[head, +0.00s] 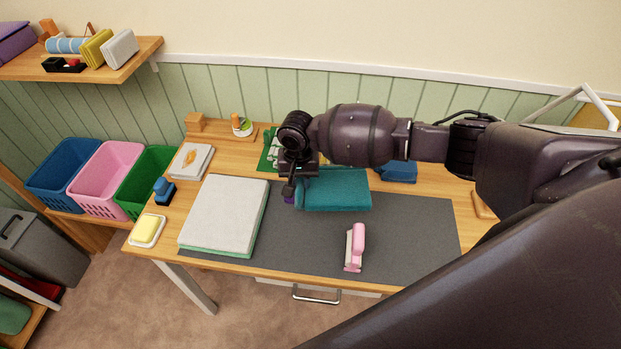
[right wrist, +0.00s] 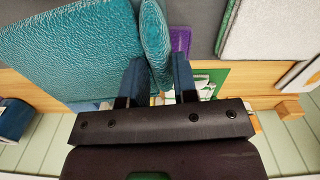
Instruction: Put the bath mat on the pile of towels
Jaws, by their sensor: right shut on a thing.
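The bath mat, a folded teal textured cloth (head: 338,190), lies at the back of the grey mat, right of the pile. My right gripper (head: 291,186) is at its left end. In the right wrist view, the fingers (right wrist: 158,85) are shut on an edge layer of the bath mat (right wrist: 75,45). The pile of towels (head: 222,212), white on top with a green layer below, lies flat at the left of the grey mat. Its corner also shows in the right wrist view (right wrist: 270,28). My left gripper is not in view.
A purple item (right wrist: 180,40) is beside the gripper. A blue item (head: 397,172), a soap dish (head: 147,231) and a dark blue item (head: 163,190) are around the edges.

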